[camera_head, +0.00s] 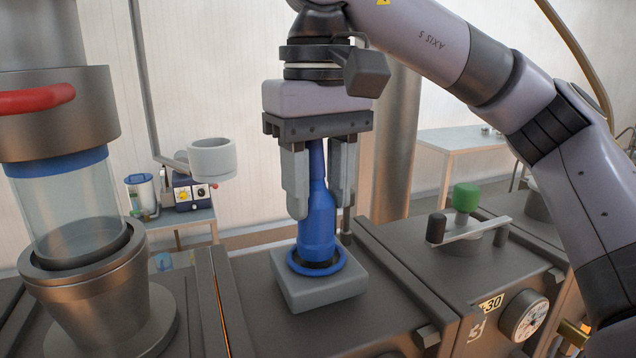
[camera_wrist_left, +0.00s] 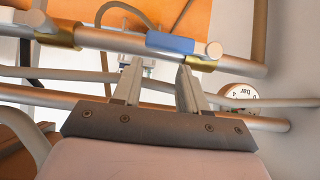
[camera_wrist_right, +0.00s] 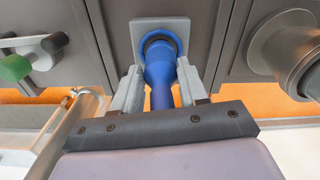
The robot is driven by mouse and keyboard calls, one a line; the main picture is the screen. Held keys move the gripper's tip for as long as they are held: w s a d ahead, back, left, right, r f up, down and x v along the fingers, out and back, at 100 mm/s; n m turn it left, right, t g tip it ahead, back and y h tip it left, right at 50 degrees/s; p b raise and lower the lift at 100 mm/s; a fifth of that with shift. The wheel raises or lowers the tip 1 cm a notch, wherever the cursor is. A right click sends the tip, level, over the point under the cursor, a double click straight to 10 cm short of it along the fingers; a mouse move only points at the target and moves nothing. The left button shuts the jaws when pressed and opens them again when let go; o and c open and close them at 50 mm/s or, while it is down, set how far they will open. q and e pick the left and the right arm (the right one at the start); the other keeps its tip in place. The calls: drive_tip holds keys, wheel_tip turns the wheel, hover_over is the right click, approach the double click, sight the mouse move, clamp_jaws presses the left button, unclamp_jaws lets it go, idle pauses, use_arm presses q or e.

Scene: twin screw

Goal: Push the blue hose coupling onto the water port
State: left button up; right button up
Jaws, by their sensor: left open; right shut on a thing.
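The blue hose coupling (camera_head: 318,222) is a bottle-shaped body standing upright in the head view. My right gripper (camera_head: 318,205) is shut on it from above, one finger on each side of its neck. The coupling's lower end is at the water port, a blue ring (camera_head: 340,264) with a dark inner ring on a square grey block (camera_head: 318,292). The right wrist view also shows the coupling (camera_wrist_right: 160,75) lined up with the ring. I cannot tell how deep it sits. My left gripper (camera_wrist_left: 158,80) is open and empty in the left wrist view, outside the head view.
A glass cylinder (camera_head: 70,210) in a metal cup stands left of the block. A lever with a green knob (camera_head: 466,197) and a gauge (camera_head: 524,315) are to the right. Pipes (camera_wrist_left: 110,40) run close in front of my left gripper.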

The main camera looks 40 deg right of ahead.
drive_tip(key=shift+f+b, duration=0.4)
drive_tip(key=shift+f, duration=0.2)
idle(0.5)
drive_tip(key=o, duration=1.1)
drive_tip(key=shift+c, duration=0.2)
drive_tip(key=shift+r, duration=0.1)
drive_tip(key=shift+r+p, duration=0.4)
drive_tip(key=shift+r, duration=3.1)
